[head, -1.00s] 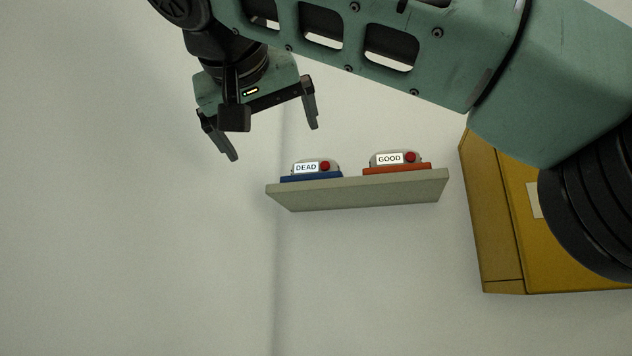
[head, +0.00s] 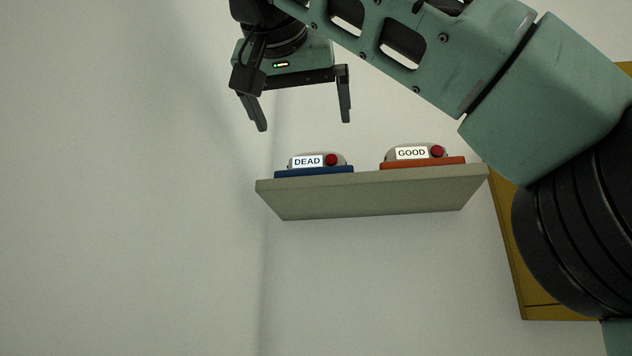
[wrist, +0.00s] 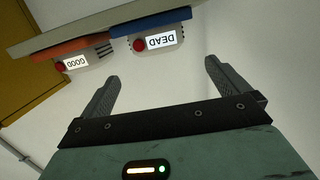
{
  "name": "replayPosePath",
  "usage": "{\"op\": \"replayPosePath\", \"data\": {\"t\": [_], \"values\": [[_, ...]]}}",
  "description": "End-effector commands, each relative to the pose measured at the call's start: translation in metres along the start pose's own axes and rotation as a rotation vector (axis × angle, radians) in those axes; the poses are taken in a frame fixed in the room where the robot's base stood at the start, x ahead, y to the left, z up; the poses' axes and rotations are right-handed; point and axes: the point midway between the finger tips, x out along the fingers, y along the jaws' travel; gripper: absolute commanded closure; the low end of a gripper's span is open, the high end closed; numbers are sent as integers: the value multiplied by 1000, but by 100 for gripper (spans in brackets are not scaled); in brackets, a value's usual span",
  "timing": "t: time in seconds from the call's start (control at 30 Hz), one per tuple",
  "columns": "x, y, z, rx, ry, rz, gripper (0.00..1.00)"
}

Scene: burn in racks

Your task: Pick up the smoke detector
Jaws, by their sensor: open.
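Two small grey devices with red buttons sit on a wall shelf in the head view. The left device (head: 320,161) is labelled DEAD and rests on a blue base (head: 314,172). The right device (head: 414,153) is labelled GOOD and rests on an orange base (head: 423,162). Both also show upside down in the wrist view, DEAD (wrist: 159,42) and GOOD (wrist: 77,63). I cannot tell by shape which is meant by the smoke detector. My gripper (head: 304,126) is open and empty, above the shelf near the DEAD device, apart from it. Its fingers (wrist: 161,78) show in the wrist view.
The grey shelf (head: 370,196) juts from a pale wall. A yellow cabinet (head: 535,285) stands to the right, partly behind my arm. The wall left of and below the shelf is clear.

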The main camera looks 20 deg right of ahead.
Motion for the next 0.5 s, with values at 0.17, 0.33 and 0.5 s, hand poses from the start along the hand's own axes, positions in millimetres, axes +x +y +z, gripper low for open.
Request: {"op": "replayPosePath", "data": {"t": [0.17,0.33,0.5], "values": [[40,2,-1,-1,0,8,0],[70,2,-2,-1,0,5,0],[86,0,0,-2,-1,1,0]]}}
